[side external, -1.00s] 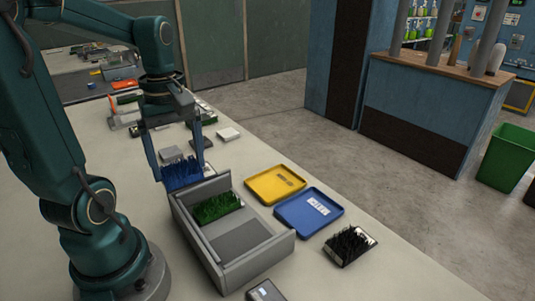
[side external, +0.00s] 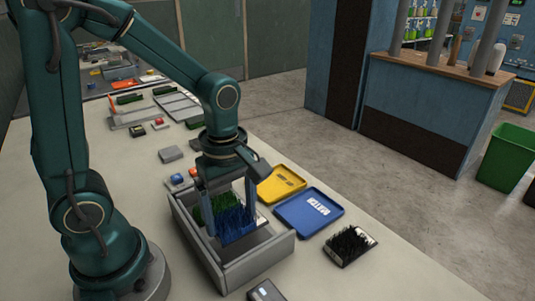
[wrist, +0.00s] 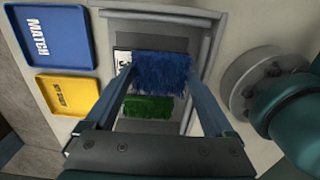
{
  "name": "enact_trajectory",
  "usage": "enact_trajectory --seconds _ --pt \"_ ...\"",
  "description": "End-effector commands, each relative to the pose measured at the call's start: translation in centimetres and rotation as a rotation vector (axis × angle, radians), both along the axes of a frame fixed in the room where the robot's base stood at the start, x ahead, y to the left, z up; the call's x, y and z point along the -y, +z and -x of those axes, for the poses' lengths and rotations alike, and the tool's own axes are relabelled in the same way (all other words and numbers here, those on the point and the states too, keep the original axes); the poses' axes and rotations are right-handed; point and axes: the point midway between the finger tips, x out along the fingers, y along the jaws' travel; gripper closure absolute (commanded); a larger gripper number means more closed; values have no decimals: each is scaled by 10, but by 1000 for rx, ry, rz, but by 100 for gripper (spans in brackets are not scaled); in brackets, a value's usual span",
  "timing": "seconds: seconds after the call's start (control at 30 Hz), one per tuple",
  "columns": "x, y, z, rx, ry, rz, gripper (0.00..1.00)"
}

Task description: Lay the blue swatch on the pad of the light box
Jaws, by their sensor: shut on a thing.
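My gripper (side external: 231,218) is shut on the blue swatch (side external: 235,226), a bristly blue turf piece with a white label end. It also shows between my fingers (wrist: 159,72) in the wrist view. The swatch is inside the outline of the light box (side external: 262,264), a grey open-topped tray, over its dark grey pad (wrist: 150,43). The swatch hides much of the pad; I cannot tell whether it touches it. The green swatch (wrist: 148,106) lies in the box beside it, partly hidden by my gripper in the side view.
A yellow tray (side external: 281,184) and a blue tray (side external: 309,212) marked MATCH lie beside the box. A black swatch (side external: 350,244) lies to their right, and a small grey device (side external: 266,291) is in front. Bench space between the box and the black swatch is clear.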

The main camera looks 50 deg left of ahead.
Motion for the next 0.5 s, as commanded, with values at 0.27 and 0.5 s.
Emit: enact_trajectory --seconds 0.27,0.5 --pt "2 -28 0 -6 1 1 72" --pt "2 -41 -1 1 1 1 72"
